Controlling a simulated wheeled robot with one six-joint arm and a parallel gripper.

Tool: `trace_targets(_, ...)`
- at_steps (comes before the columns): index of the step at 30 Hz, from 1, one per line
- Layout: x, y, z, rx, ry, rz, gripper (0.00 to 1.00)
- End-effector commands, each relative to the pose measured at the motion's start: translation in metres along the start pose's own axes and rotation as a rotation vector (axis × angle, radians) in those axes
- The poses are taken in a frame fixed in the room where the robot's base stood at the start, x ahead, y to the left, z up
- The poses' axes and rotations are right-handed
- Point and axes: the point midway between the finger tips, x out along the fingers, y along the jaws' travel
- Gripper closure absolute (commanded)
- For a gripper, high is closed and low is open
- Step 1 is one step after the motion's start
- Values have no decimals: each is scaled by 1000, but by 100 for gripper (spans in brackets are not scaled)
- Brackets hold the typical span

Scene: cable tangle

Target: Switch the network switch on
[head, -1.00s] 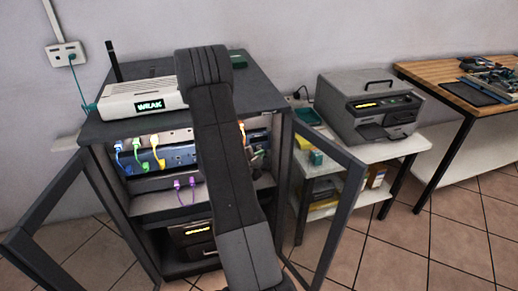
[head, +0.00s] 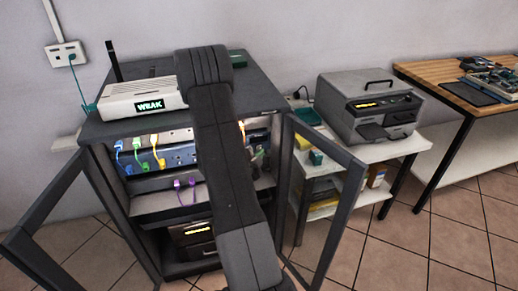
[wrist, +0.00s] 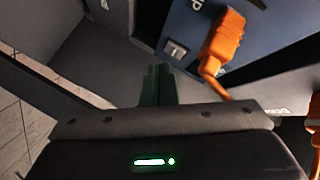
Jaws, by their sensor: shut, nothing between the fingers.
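The network switch is the blue unit (head: 180,156) on the upper shelf of the open cabinet, partly hidden by my arm. In the wrist view its blue face (wrist: 270,55) shows at upper right, with a small grey rocker (wrist: 175,50) beside an orange plug (wrist: 225,38). I cannot tell which way the rocker is set. My gripper (wrist: 157,72) is shut and empty, its dark green fingertips just below and left of the rocker in the picture. Whether they touch the panel is unclear. In the head view, my arm hides most of the gripper.
Open cabinet doors stand at left (head: 45,225) and right (head: 335,200). A white router (head: 135,98) reading "WEAK" sits on top. Blue, green, yellow and purple cables plug into the shelf units. A printer (head: 370,105) stands on a side table at right.

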Motion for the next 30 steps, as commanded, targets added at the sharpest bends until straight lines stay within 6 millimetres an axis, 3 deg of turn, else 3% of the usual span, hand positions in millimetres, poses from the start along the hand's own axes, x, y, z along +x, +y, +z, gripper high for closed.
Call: trace_targets(30, 6, -4, 4, 1, 0, 0, 100)
